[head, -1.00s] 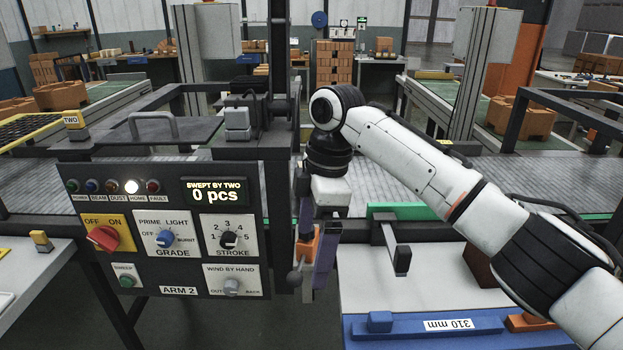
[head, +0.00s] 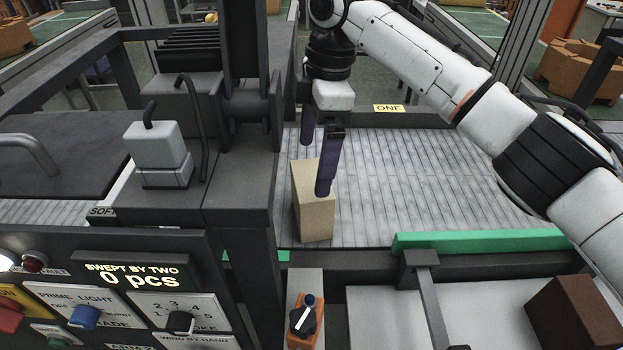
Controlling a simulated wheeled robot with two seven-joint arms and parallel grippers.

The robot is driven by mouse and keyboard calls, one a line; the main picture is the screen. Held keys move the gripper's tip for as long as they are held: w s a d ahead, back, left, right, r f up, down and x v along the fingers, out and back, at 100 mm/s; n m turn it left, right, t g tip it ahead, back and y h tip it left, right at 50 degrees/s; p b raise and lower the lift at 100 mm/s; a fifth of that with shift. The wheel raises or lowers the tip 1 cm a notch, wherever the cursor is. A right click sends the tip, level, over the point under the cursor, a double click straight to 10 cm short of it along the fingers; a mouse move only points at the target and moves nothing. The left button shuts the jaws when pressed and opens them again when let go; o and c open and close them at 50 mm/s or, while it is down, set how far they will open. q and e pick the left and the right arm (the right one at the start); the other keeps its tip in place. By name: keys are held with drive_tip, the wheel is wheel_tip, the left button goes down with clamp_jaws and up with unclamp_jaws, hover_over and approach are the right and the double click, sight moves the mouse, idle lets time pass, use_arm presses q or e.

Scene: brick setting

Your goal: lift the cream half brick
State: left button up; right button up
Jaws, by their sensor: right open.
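The cream half brick (head: 313,215) stands on the grey ribbed conveyor (head: 420,185), close to the dark machine post on its left. My right gripper (head: 316,168) points down at the brick's top. Its jaws are open, with one dark finger in front of the brick's upper right side and the other at the upper left, behind it. I cannot tell whether the fingers touch the brick. My left gripper is not in view.
A dark machine housing (head: 240,165) stands just left of the brick. A green rail (head: 480,240) runs along the conveyor's front edge. A dark red-brown brick (head: 573,315) sits at lower right. The conveyor right of the brick is clear.

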sight(312, 178)
drive_tip(key=f, duration=0.3)
drive_tip(key=shift+s+a+f, duration=0.15)
drive_tip(key=shift+s+f, duration=0.2)
drive_tip(key=shift+s, duration=0.05)
drive_tip(key=shift+s+a+f+p, duration=0.1)
drive_tip(key=shift+a+f+p, duration=0.1)
drive_tip(key=shift+f, duration=1.25)
drive_tip(key=shift+s+a+f+p, duration=0.1)
drive_tip(key=shift+a+f+p, duration=0.1)
drive_tip(key=shift+f, duration=1.25)
drive_tip(key=shift+r, duration=0.1)
drive_tip(key=c, duration=1.4)
